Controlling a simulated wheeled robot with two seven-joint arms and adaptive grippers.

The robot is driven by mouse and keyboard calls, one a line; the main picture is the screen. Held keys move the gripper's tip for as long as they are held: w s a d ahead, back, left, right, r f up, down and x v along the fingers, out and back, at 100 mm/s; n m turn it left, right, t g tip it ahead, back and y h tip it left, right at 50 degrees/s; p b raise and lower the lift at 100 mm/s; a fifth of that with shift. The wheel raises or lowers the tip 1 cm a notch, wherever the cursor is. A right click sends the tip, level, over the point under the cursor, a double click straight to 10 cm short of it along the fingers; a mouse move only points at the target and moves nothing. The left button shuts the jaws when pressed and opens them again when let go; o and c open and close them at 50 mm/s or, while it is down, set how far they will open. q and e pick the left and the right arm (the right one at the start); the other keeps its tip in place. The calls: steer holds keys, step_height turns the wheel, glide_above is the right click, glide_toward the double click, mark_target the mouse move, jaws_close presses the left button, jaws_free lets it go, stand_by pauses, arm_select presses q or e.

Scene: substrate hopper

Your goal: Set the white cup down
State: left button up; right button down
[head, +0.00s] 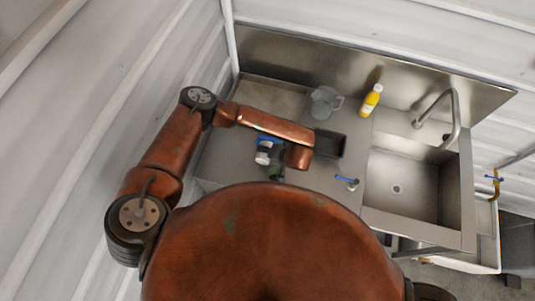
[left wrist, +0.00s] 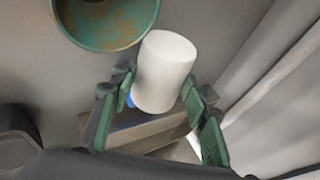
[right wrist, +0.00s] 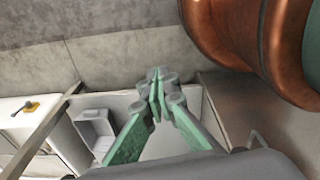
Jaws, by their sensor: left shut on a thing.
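The white cup (left wrist: 165,70) sits between the green fingers of my left gripper (left wrist: 160,95) in the left wrist view, and the gripper is shut on it. In the head view the cup (head: 263,157) shows as a small pale shape over the left part of the steel counter (head: 218,155), beside a blue item (head: 268,142). I cannot tell whether the cup touches the counter. My left gripper (head: 275,172) is partly hidden there by my arm. My right gripper (right wrist: 158,80) is shut and empty in the right wrist view, away from the cup.
The counter's left side is clear.

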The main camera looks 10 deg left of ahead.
arm_select(q)
steer(key=shift+w+f+p, duration=0.2)
steer(key=shift+f+p, duration=0.1)
steer(key=shift+f, duration=1.45)
steer(key=shift+f, duration=0.15)
steer(key=o, duration=1.3)
